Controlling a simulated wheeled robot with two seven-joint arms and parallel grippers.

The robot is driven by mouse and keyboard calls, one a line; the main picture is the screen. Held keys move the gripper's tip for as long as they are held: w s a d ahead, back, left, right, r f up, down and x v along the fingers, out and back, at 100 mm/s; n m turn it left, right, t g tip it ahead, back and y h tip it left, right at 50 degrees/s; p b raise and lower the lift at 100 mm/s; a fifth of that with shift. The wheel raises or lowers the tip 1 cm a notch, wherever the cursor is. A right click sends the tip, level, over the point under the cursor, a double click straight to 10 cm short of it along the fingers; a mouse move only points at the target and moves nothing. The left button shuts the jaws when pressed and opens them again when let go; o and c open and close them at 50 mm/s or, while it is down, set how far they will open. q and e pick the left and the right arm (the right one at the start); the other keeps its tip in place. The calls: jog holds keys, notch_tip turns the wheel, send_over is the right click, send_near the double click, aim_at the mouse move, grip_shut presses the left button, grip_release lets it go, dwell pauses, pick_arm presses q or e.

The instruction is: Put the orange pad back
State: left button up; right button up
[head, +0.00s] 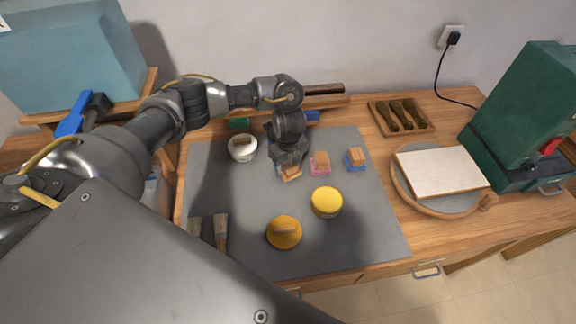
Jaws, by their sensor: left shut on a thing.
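My left gripper (288,165) reaches in from the left over the grey mat (370,215). It points down and is shut on a small wooden block with an orange base, the orange pad (291,173). The pad is at or just above the mat; I cannot tell whether it touches. To its right are a pink pad (320,163) and a blue pad (356,158), each with a wooden block on top. The gripper hides part of the orange pad. My right gripper is not in view.
A white round pot (242,148), a yellow tin (326,202), an orange-yellow round pad (284,232) and brushes (221,232) lie on the mat. A wooden tray (401,116), a round board (408,186) and a green machine (525,120) stand to the right.

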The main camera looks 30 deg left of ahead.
pick_arm(q)
jog(key=shift+f, duration=0.2)
jog(key=shift+f, duration=0.15)
jog(key=o, duration=1)
jog(key=shift+c, duration=0.2)
notch_tip(320, 180, up, 11)
jog(key=shift+r+p, duration=0.1)
jog(key=shift+p, duration=0.35)
jog(key=shift+r, duration=0.55)
